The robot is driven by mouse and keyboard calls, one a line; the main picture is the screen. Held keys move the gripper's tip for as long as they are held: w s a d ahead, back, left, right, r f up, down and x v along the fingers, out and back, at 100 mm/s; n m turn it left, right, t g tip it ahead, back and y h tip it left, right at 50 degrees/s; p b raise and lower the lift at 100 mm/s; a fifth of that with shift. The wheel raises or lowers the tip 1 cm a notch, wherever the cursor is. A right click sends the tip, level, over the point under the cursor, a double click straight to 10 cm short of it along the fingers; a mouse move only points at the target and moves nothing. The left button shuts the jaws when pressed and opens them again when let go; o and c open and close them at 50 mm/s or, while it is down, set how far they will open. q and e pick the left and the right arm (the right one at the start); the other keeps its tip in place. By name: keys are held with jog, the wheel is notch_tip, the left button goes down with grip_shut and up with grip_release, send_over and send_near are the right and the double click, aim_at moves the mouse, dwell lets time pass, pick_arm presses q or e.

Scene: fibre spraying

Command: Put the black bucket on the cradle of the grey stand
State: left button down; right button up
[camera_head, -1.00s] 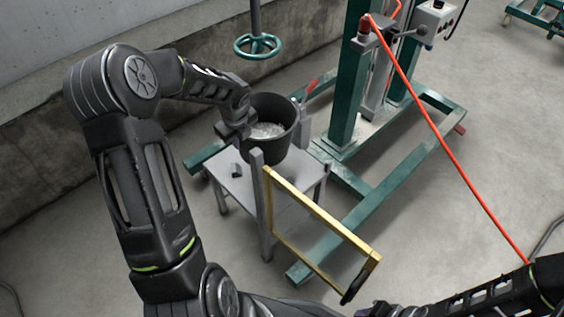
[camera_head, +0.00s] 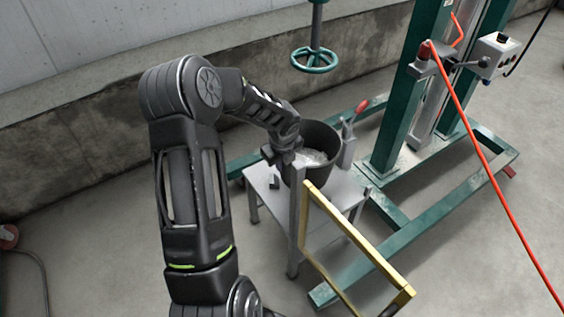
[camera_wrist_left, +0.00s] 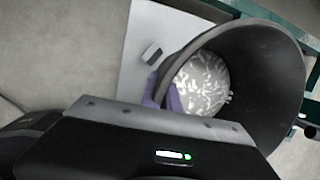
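The black bucket (camera_head: 328,165) is upright at the back of a small grey stand (camera_head: 266,180), with pale fibre pieces inside. The bucket (camera_wrist_left: 285,70) fills the right of the left wrist view. My left gripper (camera_head: 286,150) is at the bucket's left rim. In the left wrist view its purple finger pads (camera_wrist_left: 172,99) straddle the bucket wall and look shut on it. Whether the bucket's base rests on the stand is unclear. No cradle can be made out; the bucket may cover it. My right gripper is out of view.
A yellow frame (camera_head: 357,238) and grey post (camera_head: 298,225) stand in front of the bucket. Behind and right is a green machine frame (camera_head: 408,85) with a red hose (camera_head: 487,170). A green handwheel (camera_head: 314,61) hangs above.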

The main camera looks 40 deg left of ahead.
pick_arm(q)
jog(key=shift+w+r, duration=0.1)
notch_tip(320, 180, down, 5)
jog(key=shift+b, duration=1.1)
jog(key=c, duration=1.6)
grip_release()
jog(key=shift+r, duration=0.1)
jog(key=shift+p+v, duration=2.2)
jog(key=shift+v, duration=3.7)
